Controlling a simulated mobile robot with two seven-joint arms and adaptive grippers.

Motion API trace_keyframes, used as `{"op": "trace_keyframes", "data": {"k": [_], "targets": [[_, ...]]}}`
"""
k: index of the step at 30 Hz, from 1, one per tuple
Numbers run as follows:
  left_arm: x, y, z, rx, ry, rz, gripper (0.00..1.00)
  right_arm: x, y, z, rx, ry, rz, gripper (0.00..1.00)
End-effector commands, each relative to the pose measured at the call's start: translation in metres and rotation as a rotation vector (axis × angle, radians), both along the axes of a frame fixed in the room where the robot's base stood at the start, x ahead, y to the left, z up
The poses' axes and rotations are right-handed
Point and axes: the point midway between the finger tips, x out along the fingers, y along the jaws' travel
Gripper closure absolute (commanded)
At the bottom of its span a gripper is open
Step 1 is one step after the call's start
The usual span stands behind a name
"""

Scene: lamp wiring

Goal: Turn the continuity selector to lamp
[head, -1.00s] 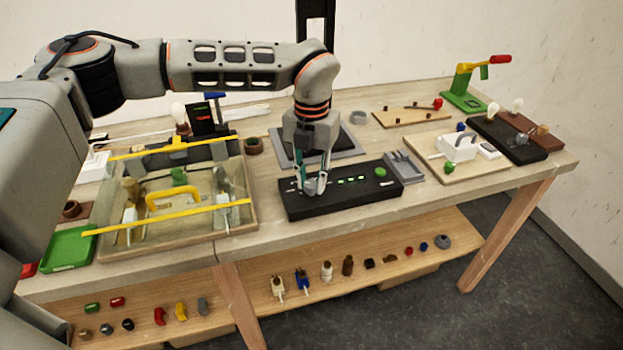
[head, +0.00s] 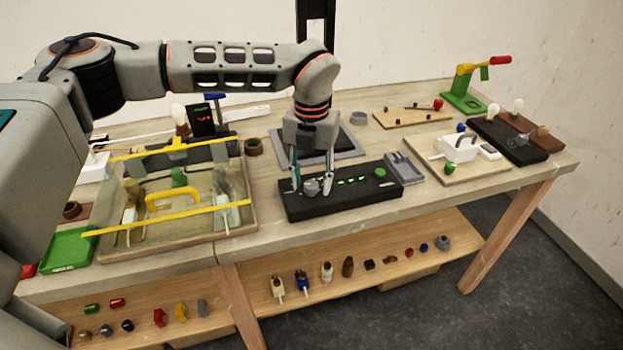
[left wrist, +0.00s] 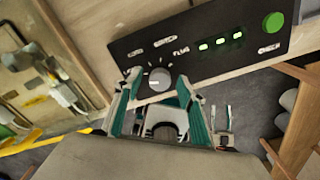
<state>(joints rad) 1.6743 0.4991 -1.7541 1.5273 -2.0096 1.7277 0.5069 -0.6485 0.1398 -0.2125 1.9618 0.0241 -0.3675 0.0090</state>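The continuity selector is a round grey knob (head: 311,187) at the left end of a black tester panel (head: 341,201). In the left wrist view the knob (left wrist: 159,79) has a white mark pointing toward the left of the picture. My right gripper is not in view.
The panel carries several lit green lights (left wrist: 220,42) and a green button (left wrist: 273,22) at its right. A grey tray (head: 403,167) adjoins the panel's right end. A wooden-framed box (head: 250,222) with yellow bars stands left. Behind lies a grey-framed dark pad (head: 346,148).

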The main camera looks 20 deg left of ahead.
Motion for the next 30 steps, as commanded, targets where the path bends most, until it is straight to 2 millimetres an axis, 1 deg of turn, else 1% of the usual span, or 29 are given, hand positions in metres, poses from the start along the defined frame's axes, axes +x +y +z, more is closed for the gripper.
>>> {"op": "trace_keyframes", "data": {"k": [6,10,14,21,24,27,30], "targets": [[0.000,0.000,0.001,0.000,0.000,-0.001,0.60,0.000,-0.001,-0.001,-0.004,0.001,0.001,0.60],[0.000,0.000,0.012,0.000,-0.001,-0.001,0.60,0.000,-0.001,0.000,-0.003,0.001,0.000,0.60],[0.001,0.000,0.034,0.000,-0.003,0.000,0.60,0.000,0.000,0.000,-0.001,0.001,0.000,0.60],[0.001,0.000,0.083,0.000,-0.004,0.000,0.60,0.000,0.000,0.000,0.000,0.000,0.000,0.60],[0.000,0.000,0.099,0.000,-0.002,0.000,0.60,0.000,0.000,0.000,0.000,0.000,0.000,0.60],[0.000,0.000,0.111,0.000,-0.002,0.000,0.60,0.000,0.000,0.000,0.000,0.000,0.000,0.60],[0.000,0.000,0.117,0.001,0.000,0.001,0.60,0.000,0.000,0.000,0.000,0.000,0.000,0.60]]}}
